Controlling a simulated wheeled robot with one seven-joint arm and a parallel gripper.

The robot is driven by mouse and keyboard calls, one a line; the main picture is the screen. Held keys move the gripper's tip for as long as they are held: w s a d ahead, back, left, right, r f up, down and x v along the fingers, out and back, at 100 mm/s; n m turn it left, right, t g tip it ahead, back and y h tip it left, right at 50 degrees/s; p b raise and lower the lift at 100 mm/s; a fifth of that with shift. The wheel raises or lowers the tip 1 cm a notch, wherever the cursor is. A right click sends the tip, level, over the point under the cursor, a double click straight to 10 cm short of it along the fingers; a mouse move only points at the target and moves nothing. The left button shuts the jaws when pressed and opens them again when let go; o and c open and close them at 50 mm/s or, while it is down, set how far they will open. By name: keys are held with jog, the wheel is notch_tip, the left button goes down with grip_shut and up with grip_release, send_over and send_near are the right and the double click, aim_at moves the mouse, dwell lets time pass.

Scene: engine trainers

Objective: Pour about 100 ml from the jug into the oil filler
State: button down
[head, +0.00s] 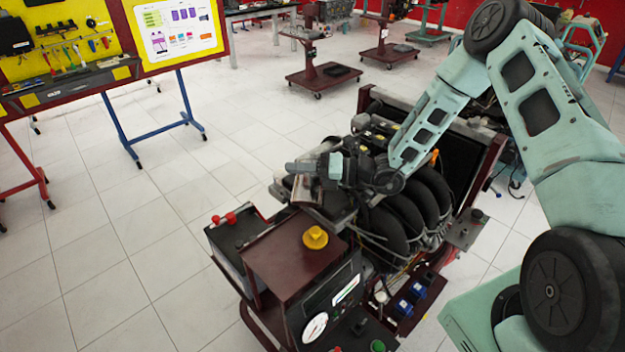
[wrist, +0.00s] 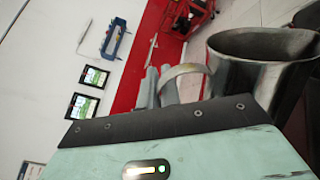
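The jug (wrist: 262,75) is a shiny metal vessel at the right of the wrist view, with its wide mouth toward the top. Compared with the room, which appears rolled onto its side there, the jug looks strongly tilted. My gripper (wrist: 160,88) is shut on the jug's looped handle (wrist: 185,70). In the head view my gripper (head: 310,172) is over the near left end of the engine (head: 400,205), with the jug (head: 308,191) partly hidden beside it. I cannot make out the oil filler or any liquid stream. A yellow cap (head: 315,238) lies on the maroon box.
The maroon box (head: 290,262) with a gauge panel stands in front of the engine, next to a battery with red terminals (head: 231,217). A tool board (head: 60,50) stands at far left. Open tiled floor (head: 120,230) lies left of the trainer. Other trainers stand behind.

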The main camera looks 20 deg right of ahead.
jog(key=shift+s+f, duration=0.1)
jog(key=shift+f, duration=0.1)
jog(key=shift+s+a+n+b, duration=0.3)
jog(key=shift+s+n+b, duration=0.15)
jog(key=shift+n, duration=0.55)
jog(key=shift+s, duration=0.1)
